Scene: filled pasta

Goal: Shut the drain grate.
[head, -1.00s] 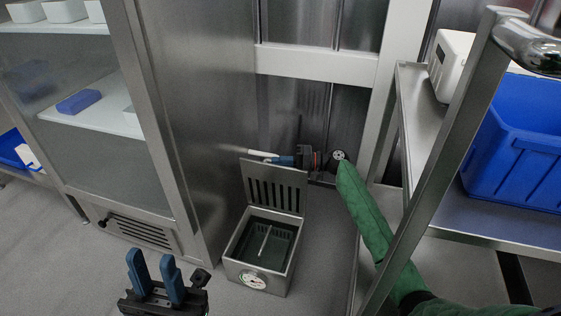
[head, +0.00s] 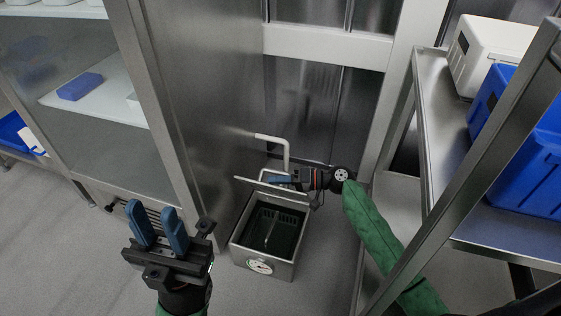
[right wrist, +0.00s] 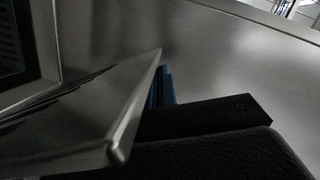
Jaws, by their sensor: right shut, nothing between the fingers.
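The drain box (head: 268,262) is a steel floor box with a dark open inside and a round dial on its front. Its slotted grate (head: 255,186) is hinged at the back and stands raised, seen nearly edge-on in the head view. In the right wrist view the grate (right wrist: 95,112) slants close in front of the camera. My right gripper (head: 279,180) is shut and empty behind the grate, close to its upper edge; contact cannot be told. Its blue fingertips are partly hidden by the grate. My left gripper (head: 157,226) is open and empty, left of the box.
A steel cabinet with glass front (head: 110,150) stands left of the box. A white pipe (head: 286,152) bends down behind the grate. Floor in front is clear.

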